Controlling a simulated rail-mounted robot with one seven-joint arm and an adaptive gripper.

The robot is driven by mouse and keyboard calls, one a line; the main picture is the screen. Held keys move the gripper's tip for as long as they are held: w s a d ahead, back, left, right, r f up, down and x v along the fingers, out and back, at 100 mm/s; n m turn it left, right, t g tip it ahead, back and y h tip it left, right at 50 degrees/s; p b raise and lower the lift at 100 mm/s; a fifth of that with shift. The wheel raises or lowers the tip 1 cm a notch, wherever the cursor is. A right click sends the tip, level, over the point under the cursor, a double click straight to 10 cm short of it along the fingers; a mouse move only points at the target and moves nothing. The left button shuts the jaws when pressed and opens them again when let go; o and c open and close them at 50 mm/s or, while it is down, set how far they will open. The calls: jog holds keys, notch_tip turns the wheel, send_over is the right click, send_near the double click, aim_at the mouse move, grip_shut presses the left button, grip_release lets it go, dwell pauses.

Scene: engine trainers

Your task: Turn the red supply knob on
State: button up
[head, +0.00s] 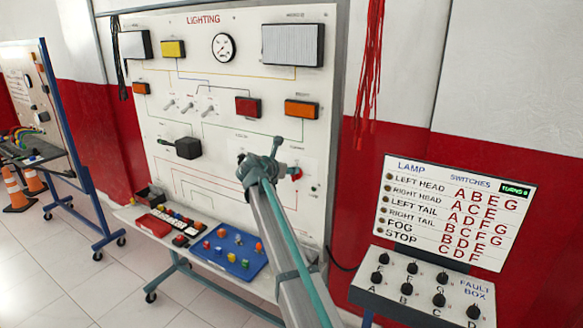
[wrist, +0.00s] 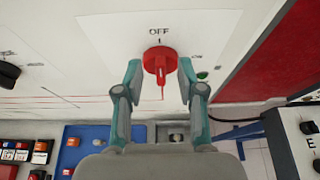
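The red supply knob (wrist: 158,60) is on the white panel, with "OFF" printed above it and "ON" to its upper right. Its grip stands upright in the wrist view, with its upper end toward OFF. My gripper (wrist: 159,76) is open, with one fingertip on each side of the knob. Gaps show between the fingertips and the knob, so they do not appear to touch it. In the head view the knob (head: 296,173) shows just right of my gripper (head: 268,164), which partly hides the panel around it.
A small green part (wrist: 203,75) sits right of the knob. Below the panel, a shelf holds a blue tray (head: 232,268) with small coloured parts. A fault box (head: 423,290) with several black knobs stands at right. Red cords (head: 371,60) hang beside the panel.

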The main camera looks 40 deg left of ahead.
jog(key=shift+x, duration=1.1)
grip_shut()
